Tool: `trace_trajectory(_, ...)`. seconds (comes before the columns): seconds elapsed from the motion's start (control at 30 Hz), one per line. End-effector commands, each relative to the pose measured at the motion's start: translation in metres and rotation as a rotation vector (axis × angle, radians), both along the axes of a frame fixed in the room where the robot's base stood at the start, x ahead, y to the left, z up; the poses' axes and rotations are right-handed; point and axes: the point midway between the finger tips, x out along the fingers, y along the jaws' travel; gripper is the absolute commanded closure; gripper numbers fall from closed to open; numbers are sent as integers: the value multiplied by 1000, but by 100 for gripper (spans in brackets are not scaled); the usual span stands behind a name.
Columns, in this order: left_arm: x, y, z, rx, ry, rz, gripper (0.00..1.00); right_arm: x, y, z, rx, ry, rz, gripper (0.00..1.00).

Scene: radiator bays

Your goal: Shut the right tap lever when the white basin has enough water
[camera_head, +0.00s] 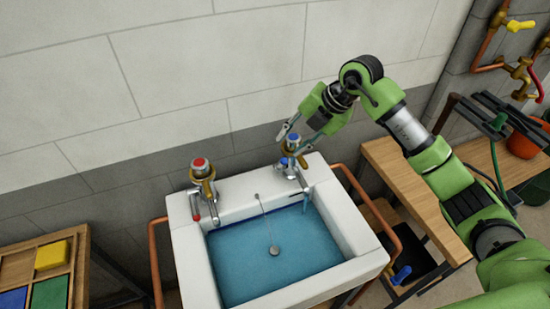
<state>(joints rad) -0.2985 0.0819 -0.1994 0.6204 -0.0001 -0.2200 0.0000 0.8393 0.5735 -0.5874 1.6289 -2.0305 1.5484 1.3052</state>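The white basin (352,276) holds blue water (262,262) across its bottom, below the rim. The right tap (291,166) has blue markings and stands on the basin's back right corner. A thin blue stream (305,203) shows below its spout. The left tap (202,183) has a red cap and red-tipped parts. My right gripper (292,142) is at the top of the right tap, its fingers apart on either side of the blue cap. I cannot tell whether they touch the tap, and its lever is partly hidden. My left gripper is not in view.
A plug on a chain (274,250) lies in the basin. Copper rails (372,205) flank the basin. A wooden bench (405,195) with a dark clamp-like tool and an orange pot (522,146) stands right. A tray of coloured blocks (79,270) is at left. Pipes with valves (520,72) are upper right.

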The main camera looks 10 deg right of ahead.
Motion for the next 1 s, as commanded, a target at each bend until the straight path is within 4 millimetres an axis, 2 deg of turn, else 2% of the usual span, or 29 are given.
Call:
trace_trajectory(0.03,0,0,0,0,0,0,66,2,-14,1,-45,12,-25,68)
trace_trajectory(0.1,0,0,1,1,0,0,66,3,-25,0,-82,28,-49,68)
trace_trajectory(0.2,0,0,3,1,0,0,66,4,-28,-5,-96,36,-59,68)
trace_trajectory(0.37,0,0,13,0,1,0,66,9,-19,-26,-95,39,-56,68)
trace_trajectory(0.8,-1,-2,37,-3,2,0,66,33,8,-106,-92,36,-56,68)
trace_trajectory(1.0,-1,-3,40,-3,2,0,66,39,13,-122,-93,33,-55,68)
